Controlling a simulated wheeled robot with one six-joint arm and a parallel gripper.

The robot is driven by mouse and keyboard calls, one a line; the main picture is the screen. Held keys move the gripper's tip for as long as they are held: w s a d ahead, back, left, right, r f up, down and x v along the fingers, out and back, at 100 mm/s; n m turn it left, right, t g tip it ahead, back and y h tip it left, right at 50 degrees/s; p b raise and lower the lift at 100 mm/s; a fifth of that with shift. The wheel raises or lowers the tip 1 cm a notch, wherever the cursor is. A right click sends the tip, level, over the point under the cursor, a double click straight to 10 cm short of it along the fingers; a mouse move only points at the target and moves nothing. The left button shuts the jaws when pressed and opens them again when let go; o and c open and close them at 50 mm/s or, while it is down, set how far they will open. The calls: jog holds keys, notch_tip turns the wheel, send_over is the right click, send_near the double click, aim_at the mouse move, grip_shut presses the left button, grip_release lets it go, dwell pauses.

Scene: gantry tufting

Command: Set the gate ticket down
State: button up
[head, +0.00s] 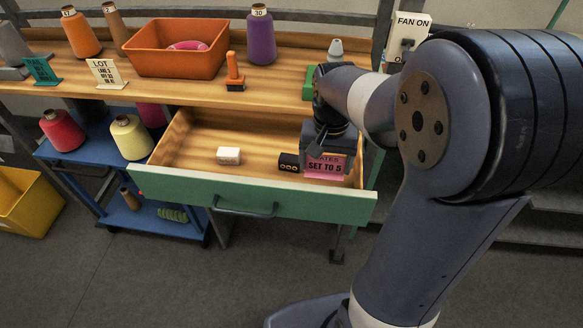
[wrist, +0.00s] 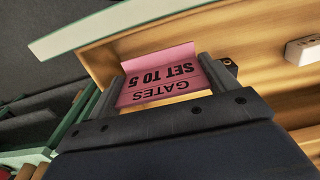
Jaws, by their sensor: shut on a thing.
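The gate ticket (head: 326,166) is a pink card with dark print reading "GATES SET TO 5". It is at the right end of the open drawer (head: 262,203), which has a green front and wooden inside. My gripper (head: 324,152) is shut on the ticket. In the wrist view the ticket (wrist: 160,76) sits between the two fingers of my gripper (wrist: 158,82), its print upside down. The drawer's wooden inside (wrist: 255,72) lies behind it. I cannot tell whether the ticket's lower edge touches the drawer floor.
In the drawer are a white block (head: 228,155) and a black piece with yellow marks (head: 289,162). The drawer floor to the left is mostly clear. Above, the bench holds an orange bin (head: 176,62), cones and a lettered LOT card (head: 106,73).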

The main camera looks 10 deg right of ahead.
notch_tip(320, 180, down, 8)
jog(key=shift+f, duration=0.1)
dwell(0.4)
jog(key=o, duration=0.9)
notch_tip(320, 180, up, 12)
jog(key=shift+r, duration=0.1)
